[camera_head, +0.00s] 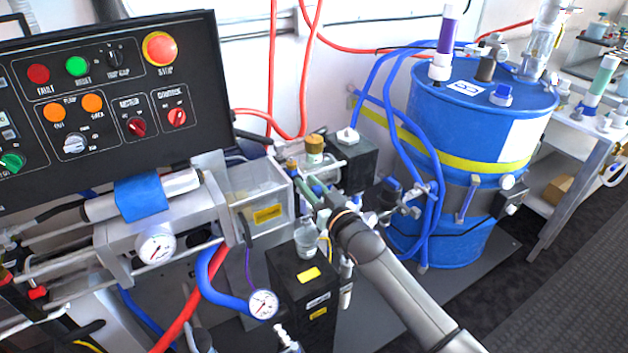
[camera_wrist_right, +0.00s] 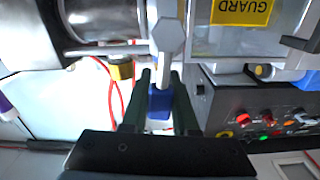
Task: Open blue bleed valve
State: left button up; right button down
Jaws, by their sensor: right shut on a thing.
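My right arm comes in from the lower right in the head view, and its gripper (camera_head: 312,192) is at the clear guarded box beside the dark pump block. In the right wrist view the dark green fingers (camera_wrist_right: 167,90) are shut on a small blue part (camera_wrist_right: 160,106), which looks like the blue bleed valve's handle. A grey metal stem with a hexagonal end (camera_wrist_right: 169,35) stands just beyond it. My left gripper is not in view.
A clear guard box (camera_head: 262,199) with a yellow label is left of my right gripper. A black control panel (camera_head: 110,90) stands at the left. A blue drum (camera_head: 470,130) with blue hoses (camera_head: 375,85) stands right. A black box (camera_head: 300,285) is below the gripper.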

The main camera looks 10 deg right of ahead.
jog(key=shift+s+a+n, duration=0.15)
jog(key=shift+a+n, duration=0.2)
jog(key=shift+n, duration=0.35)
jog(key=c, duration=0.7)
grip_release()
jog(key=shift+s, duration=0.1)
jog(key=v, duration=1.2)
jog(key=shift+s+r+p, duration=0.1)
jog(key=shift+s+p, duration=0.05)
jog(key=shift+p, duration=0.25)
